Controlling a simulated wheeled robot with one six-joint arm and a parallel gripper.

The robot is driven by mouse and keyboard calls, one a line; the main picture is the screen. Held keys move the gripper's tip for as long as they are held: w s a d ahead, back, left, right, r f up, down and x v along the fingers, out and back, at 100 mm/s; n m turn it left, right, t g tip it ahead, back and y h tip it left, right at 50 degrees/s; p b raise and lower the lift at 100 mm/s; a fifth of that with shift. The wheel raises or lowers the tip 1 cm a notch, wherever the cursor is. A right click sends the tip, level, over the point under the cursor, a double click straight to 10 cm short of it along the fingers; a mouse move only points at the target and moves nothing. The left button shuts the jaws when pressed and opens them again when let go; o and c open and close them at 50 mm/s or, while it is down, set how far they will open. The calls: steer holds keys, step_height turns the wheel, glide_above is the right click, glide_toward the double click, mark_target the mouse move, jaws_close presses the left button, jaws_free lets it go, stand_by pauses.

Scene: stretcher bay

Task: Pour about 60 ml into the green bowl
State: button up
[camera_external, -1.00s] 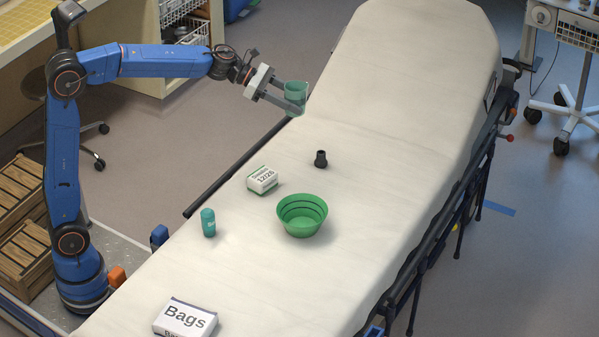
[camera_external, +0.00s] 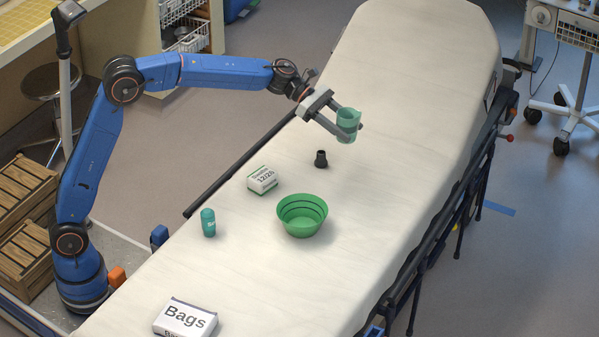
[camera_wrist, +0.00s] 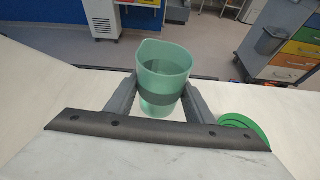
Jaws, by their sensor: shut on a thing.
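My gripper (camera_external: 338,128) is shut on a translucent green cup (camera_external: 348,118) and holds it roughly upright above the stretcher. The cup also shows between my fingers in the wrist view (camera_wrist: 162,73); it seems to hold liquid, but the level is hard to read. The green bowl (camera_external: 301,222) stands on the stretcher, below and a little left of the cup in the external view. Dark rings run around its inside. Part of the bowl shows at the lower right in the wrist view (camera_wrist: 245,122).
The stretcher (camera_external: 400,140) carries a small black object (camera_external: 321,159), a white-green box (camera_external: 263,180), a teal container (camera_external: 208,222) and a Bags box (camera_external: 185,318). The black object is near, below the cup. The sheet right of the bowl is clear.

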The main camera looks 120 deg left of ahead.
steer(key=w+d+f+m+g+h, duration=0.3)
steer(key=d+f+m+h, duration=0.1)
steer(key=d+f+m, duration=0.1)
steer(key=w+d+f+m+g+h, duration=0.3)
steer(key=w+d+f+m+h, duration=0.1)
steer(key=d+f, duration=0.1)
steer(key=w+d+f+m+g+h, duration=0.3)
steer(key=w+d+f+m+h, duration=0.1)
steer(key=d+f+m, duration=0.1)
steer(key=shift+w+d+f+m+g+h, duration=0.15)
steer(key=shift+d+f, duration=0.1)
steer(key=shift+d, duration=0.45)
steer(key=shift+s+d+f+m+g+h, duration=0.1)
steer(key=shift+d+f+m+g+h, duration=0.1)
steer(key=shift+d, duration=0.45)
steer(key=shift+d+f+m+g, duration=0.5)
steer(key=shift+f+m+g, duration=0.05)
steer(key=s+d+r+m+t+y, duration=0.1)
steer(key=s+r+m+t, duration=0.3)
steer(key=r, duration=0.4)
steer(key=m+t, duration=0.1)
steer(key=m, duration=0.1)
steer(key=shift+s+d+m, duration=0.15)
steer(key=shift+m, duration=0.25)
steer(key=shift+f+m+t, duration=0.3)
steer(key=shift+m+t, duration=0.3)
steer(key=shift+m, duration=0.2)
